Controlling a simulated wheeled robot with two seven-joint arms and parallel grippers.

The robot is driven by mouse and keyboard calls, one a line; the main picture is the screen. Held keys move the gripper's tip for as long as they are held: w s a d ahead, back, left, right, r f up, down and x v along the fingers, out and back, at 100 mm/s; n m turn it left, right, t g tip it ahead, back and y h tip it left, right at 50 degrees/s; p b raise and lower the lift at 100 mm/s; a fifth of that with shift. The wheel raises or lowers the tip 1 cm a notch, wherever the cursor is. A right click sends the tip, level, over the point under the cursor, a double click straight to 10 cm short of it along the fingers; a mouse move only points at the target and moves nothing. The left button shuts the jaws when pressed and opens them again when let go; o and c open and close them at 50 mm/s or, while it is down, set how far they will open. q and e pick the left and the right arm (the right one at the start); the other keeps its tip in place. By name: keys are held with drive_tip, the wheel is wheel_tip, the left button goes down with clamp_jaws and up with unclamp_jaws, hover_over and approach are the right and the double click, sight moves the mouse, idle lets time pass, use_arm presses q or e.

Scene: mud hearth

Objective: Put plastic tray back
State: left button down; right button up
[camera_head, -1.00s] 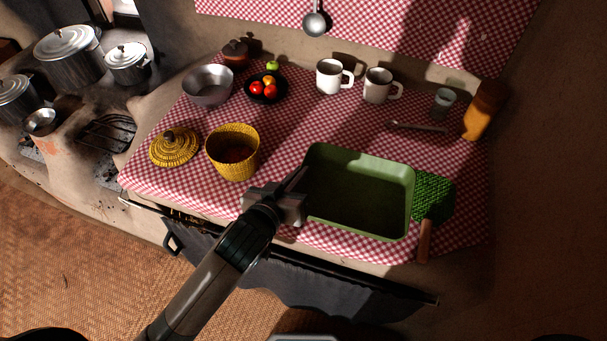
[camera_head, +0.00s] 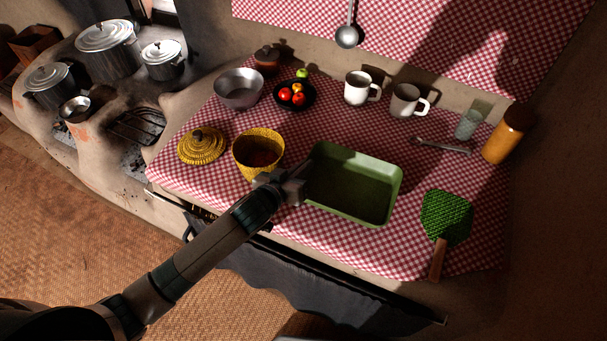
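The green plastic tray (camera_head: 350,188) is empty and lies open side up over the front middle of the red-checked cloth. I cannot tell whether its bottom touches the cloth. My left gripper (camera_head: 299,178) reaches in from the lower left and is at the tray's left wall. It looks shut on that rim, though the wrist hides part of the fingers. My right gripper is not in view.
A yellow basket (camera_head: 258,157) stands close left of the tray, its lid (camera_head: 201,146) farther left. A green woven fan (camera_head: 446,216) lies right of the tray. Mugs, a bowl (camera_head: 238,89) and an orange jar (camera_head: 504,137) stand behind. Cloth between tray and fan is clear.

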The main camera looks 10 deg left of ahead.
use_arm(q)
drive_tip(key=shift+f, duration=0.15)
drive_tip(key=shift+f+p, duration=0.55)
drive_tip(key=shift+f, duration=1.45)
drive_tip(key=c, duration=2)
unclamp_jaws()
drive_tip(key=shift+s, duration=0.1)
